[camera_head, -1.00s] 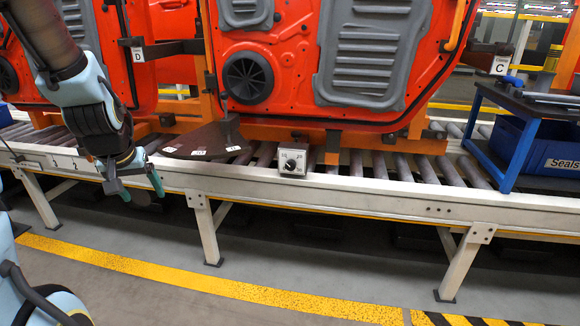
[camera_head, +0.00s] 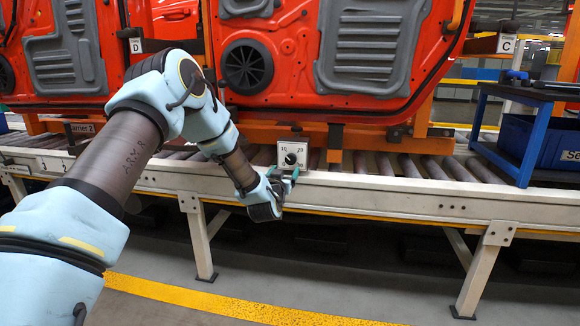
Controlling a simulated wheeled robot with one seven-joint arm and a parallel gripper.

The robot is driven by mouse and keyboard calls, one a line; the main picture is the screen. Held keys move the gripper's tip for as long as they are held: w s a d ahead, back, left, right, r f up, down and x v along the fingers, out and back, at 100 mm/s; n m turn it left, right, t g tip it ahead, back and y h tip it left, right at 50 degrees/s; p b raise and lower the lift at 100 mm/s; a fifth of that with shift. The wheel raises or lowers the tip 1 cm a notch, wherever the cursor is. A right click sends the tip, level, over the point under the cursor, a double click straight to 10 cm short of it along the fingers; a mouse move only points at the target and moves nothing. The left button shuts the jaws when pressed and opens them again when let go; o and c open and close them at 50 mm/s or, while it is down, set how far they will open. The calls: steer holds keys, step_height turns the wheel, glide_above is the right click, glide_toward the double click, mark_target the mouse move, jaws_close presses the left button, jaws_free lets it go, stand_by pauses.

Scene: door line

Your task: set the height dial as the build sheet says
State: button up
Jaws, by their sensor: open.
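The height dial is a dark round knob (camera_head: 290,159) on a small pale box (camera_head: 298,148) at the conveyor's front rail. Its face shows marks that read like 15 and 20. The exact pointer setting is too small to tell. My gripper (camera_head: 287,176) is just below and in front of the knob, its fingers spread and empty. I cannot tell whether a finger touches the box. The build sheet cannot be made out in this view.
Orange car doors (camera_head: 245,115) hang above the roller conveyor (camera_head: 420,168). A blue stand (camera_head: 535,135) with a blue bin (camera_head: 555,142) stands at the right. The white rail (camera_head: 390,192) runs below the dial. The floor in front is clear.

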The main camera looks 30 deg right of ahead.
mark_target(290, 161)
steer(key=x, duration=0.9)
steer(key=shift+w+d, duration=0.1)
steer(key=shift+w, duration=0.05)
steer(key=shift+c, duration=0.3)
jaws_close()
